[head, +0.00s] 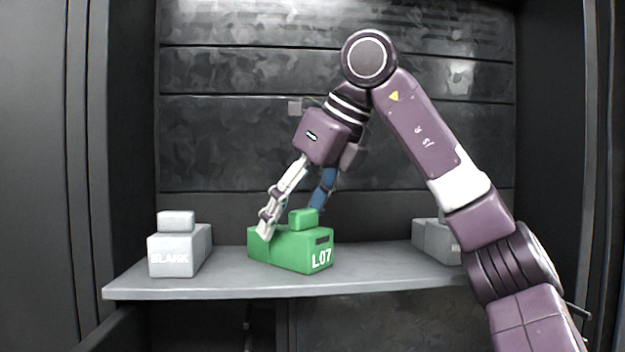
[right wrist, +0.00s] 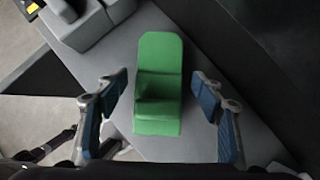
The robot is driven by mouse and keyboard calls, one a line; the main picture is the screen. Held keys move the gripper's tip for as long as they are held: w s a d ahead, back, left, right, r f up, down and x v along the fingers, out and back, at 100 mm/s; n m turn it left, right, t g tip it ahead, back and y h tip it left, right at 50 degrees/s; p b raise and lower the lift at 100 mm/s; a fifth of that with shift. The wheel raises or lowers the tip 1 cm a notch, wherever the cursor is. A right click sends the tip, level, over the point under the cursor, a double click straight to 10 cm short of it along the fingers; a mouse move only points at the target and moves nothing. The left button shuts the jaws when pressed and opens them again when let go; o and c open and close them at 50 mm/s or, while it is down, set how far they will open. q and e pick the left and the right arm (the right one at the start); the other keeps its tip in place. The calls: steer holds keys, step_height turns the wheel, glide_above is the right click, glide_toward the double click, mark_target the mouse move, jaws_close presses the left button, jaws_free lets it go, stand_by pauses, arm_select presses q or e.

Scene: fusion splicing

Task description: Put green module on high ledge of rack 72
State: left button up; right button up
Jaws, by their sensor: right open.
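The green module (head: 290,248), marked L07, sits on the grey ledge (head: 380,260) of the rack in the head view. Its smaller raised block is on top. My right gripper (head: 290,225) reaches down from above, with one finger in front of the module's left part and the other behind it. In the right wrist view the green module (right wrist: 158,85) lies between the two open fingers (right wrist: 162,100), with a gap on each side. The right gripper is open and holds nothing. My left gripper is not in view.
A grey module marked BLANK (head: 178,250) stands at the left of the ledge. Another grey module (head: 432,240) stands at the right, partly hidden by my right arm. Dark rack walls close off both sides and the back. Bare ledge lies between the modules.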

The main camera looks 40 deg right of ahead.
steer(key=v, duration=1)
steer(key=shift+s+a+r, duration=0.1)
steer(key=shift+s+r, duration=0.05)
stand_by(0.4)
